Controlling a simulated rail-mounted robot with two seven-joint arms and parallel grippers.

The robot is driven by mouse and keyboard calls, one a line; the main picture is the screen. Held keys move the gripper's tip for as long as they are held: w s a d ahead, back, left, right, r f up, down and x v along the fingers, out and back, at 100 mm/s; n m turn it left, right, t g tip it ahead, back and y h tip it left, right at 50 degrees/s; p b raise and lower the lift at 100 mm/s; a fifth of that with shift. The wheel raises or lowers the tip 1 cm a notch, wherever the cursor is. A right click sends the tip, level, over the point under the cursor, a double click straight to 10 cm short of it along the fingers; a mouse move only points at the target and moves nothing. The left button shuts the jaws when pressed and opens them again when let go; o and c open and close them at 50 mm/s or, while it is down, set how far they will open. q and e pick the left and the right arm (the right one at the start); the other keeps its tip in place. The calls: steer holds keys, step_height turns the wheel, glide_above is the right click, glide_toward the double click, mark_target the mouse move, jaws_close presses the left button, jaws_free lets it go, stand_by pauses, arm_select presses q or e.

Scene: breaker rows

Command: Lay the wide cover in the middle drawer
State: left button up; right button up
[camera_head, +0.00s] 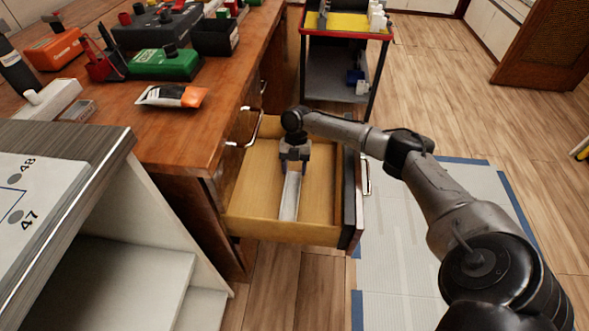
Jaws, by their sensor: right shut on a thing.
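An open wooden drawer (250,190) stands out from the workbench, with its dark front on the right. My right gripper (293,170) is inside the drawer's outline, pointing down. It is shut on a long, narrow, light grey piece, which looks like the wide cover (289,199). The cover is over or in the drawer and runs towards the drawer's near side wall. I cannot tell whether it touches the drawer floor. The gripper hides its far end. My left gripper is not in view.
The workbench top (150,110) holds several boxes and tools, including a green box (165,64). A red-edged cart (345,33) stands behind the drawer. A grey-topped cabinet (70,150) is at the near left. The drawer floor beside the cover is clear.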

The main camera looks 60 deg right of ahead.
steer(key=shift+d, duration=0.1)
steer(key=o, duration=0.5)
steer(key=shift+c, duration=0.2)
steer(key=o, duration=0.5)
steer(key=shift+c, duration=0.2)
